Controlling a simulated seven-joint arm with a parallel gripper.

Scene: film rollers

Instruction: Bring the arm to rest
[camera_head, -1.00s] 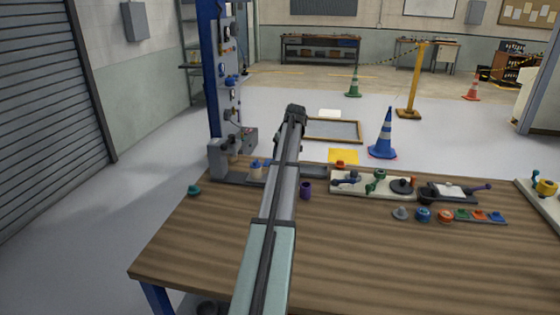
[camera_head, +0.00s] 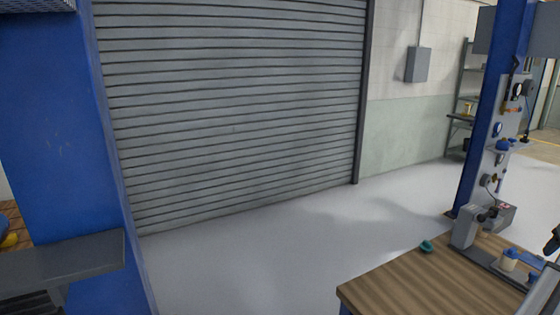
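Part of my arm (camera_head: 543,292) shows at the lower right edge, a pale link over the bench. A dark part (camera_head: 554,242) at its upper end is cut by the picture's edge. I cannot make out the gripper's fingers there, nor whether they hold anything.
A blue post with a panel (camera_head: 487,160) stands behind. A blue frame with a grey shelf (camera_head: 65,262) is at left. Open floor (camera_head: 250,265) lies before the roller shutter (camera_head: 235,110).

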